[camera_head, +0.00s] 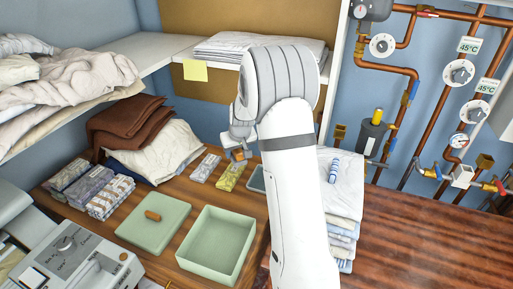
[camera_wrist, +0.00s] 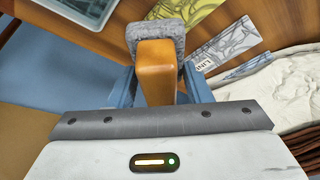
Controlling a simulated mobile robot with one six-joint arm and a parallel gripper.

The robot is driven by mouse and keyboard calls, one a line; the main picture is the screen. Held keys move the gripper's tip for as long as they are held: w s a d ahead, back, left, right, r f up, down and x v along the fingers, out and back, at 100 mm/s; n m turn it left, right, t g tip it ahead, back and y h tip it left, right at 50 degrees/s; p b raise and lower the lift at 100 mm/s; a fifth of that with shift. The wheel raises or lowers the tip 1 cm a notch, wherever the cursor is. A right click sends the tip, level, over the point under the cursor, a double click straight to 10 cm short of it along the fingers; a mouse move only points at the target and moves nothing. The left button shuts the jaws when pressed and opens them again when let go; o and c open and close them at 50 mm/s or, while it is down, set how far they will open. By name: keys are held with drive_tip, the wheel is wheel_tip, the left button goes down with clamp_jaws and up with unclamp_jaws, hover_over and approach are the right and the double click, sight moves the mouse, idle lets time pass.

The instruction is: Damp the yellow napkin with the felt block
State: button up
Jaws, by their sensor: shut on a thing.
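My gripper (camera_head: 240,143) is shut on the felt block, which has an orange wooden handle (camera_wrist: 156,72) and a grey felt part (camera_wrist: 153,30) at its far end. In the wrist view the blue fingers stand on both sides of the handle. In the head view only a bit of the block (camera_head: 238,154) shows below the gripper. The yellow napkin (camera_head: 231,176) lies folded and patterned on the wooden counter, just below the gripper in the picture. It also shows in the wrist view (camera_wrist: 195,14), beyond the felt. I cannot tell whether the felt touches anything.
A grey patterned napkin (camera_head: 205,167) lies left of the yellow one. A shallow blue-grey tray (camera_head: 256,179) is to its right, partly behind my arm. An open green box (camera_head: 216,246) and its lid (camera_head: 153,222) stand in front. Folded cloths (camera_head: 342,205) are stacked at right.

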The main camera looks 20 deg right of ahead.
sight(230, 169)
drive_tip(key=shift+w+a+r, duration=0.1)
drive_tip(key=shift+w+a, duration=0.2)
drive_tip(key=shift+a, duration=0.3)
drive_tip(key=shift+w+a, duration=0.3)
drive_tip(key=shift+a, duration=0.25)
drive_tip(key=shift+f, duration=0.25)
drive_tip(key=shift+f+b, duration=1.4)
drive_tip(key=shift+f, duration=1.4)
drive_tip(key=shift+f+b, duration=0.55)
drive_tip(key=shift+b, duration=0.15)
drive_tip(key=shift+r, duration=0.1)
drive_tip(key=shift+r+p, duration=1.75)
drive_tip(key=shift+r, duration=1.7)
